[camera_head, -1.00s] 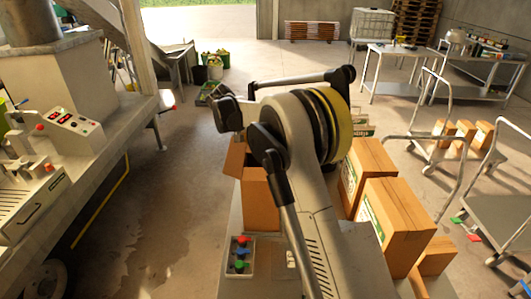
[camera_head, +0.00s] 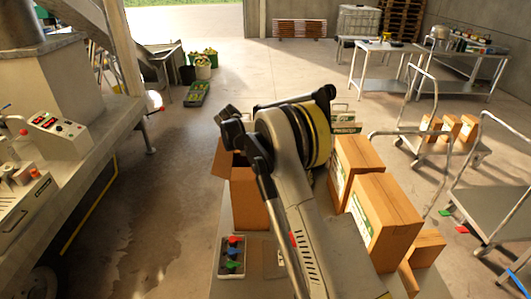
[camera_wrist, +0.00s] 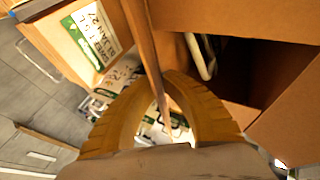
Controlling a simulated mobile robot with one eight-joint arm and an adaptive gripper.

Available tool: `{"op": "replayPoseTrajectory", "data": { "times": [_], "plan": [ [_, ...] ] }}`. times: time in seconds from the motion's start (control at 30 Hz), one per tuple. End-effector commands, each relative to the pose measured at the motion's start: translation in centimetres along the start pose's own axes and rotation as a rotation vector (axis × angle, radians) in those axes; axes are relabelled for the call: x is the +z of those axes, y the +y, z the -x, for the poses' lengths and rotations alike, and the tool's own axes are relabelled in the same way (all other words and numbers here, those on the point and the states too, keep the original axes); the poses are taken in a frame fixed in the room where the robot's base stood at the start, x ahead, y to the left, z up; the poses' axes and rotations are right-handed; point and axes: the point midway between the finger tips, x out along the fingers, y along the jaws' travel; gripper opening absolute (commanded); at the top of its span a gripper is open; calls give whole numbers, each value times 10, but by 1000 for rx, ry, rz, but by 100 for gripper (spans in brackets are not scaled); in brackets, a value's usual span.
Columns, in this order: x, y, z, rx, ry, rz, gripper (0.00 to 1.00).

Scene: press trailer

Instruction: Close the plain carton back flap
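The plain carton (camera_head: 248,203) stands open on a grey surface in the head view, left of my arm. One flap (camera_head: 221,160) sticks out at its left side. My arm hides its far side and my gripper in that view. In the wrist view, the two yellow fingers of my gripper (camera_wrist: 160,78) come together on either side of a thin upright brown flap (camera_wrist: 148,45), seen nearly edge-on. They appear to pinch it. The carton's dark open inside (camera_wrist: 250,65) shows to the right, with a pale item in it.
Closed cartons with green labels (camera_head: 385,215) stand close right of my arm. A tray with coloured pieces (camera_head: 232,256) lies in front of the plain carton. The press trailer (camera_head: 60,185) is at left, carts (camera_head: 500,215) at right. Floor is clear between trailer and carton.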

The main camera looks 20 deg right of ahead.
Motion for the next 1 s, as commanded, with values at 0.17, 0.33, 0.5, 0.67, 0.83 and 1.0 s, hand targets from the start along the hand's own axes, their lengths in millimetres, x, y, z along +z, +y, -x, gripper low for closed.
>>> {"op": "replayPoseTrajectory", "data": {
  "times": [0.17,0.33,0.5,0.67,0.83,1.0],
  "plan": [
    [0,0,0,0,0,0,0],
    [0,0,0,2,0,1,0],
    [1,-3,-1,31,0,14,0],
    [1,-6,-2,103,0,44,0],
    [2,-11,-4,218,1,92,0],
    [2,-14,-5,342,1,143,0]
  ]
}}
